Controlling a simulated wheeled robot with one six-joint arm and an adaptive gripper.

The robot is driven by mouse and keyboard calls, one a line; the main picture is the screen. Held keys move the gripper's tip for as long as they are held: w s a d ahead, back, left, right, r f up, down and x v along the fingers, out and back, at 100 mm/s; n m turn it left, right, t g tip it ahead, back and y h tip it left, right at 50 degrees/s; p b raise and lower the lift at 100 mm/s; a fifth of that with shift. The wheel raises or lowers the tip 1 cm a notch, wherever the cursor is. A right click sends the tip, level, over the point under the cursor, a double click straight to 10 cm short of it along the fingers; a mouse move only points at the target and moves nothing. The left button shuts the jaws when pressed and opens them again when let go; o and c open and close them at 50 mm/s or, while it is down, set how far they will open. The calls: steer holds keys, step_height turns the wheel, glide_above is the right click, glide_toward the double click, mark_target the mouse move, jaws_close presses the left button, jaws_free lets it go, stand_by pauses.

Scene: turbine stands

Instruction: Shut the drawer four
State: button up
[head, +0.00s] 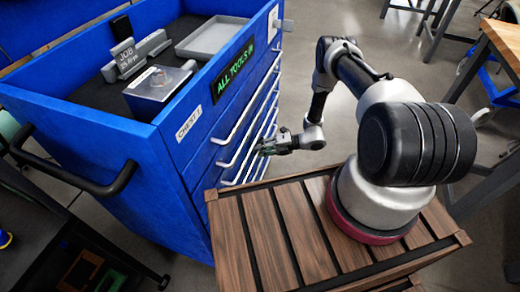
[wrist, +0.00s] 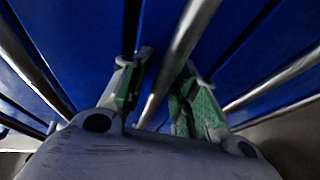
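The blue tool chest (head: 195,150) has a stack of blue drawers with long silver bar handles (head: 240,125) on its right face. I cannot tell by number which one is drawer four, nor clearly how far any drawer stands out. My gripper (head: 264,148) is at the lower handles of that face. In the wrist view, my gripper (wrist: 162,88) has its two green-padded fingers apart, with one silver handle bar (wrist: 185,45) running between them. Blue drawer fronts (wrist: 235,50) lie beyond. Whether a finger touches the bar is unclear.
A display reading "ALL TOOLS IN" (head: 232,70) and a plate "CHEST 1" (head: 189,123) are on the chest. A grey tray (head: 210,37) and a metal block (head: 158,83) lie on top. A black side handle (head: 75,175) juts out left. A bench (head: 505,45) stands at right.

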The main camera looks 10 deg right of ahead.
stand_by(0.3)
steer(key=v, duration=1.2)
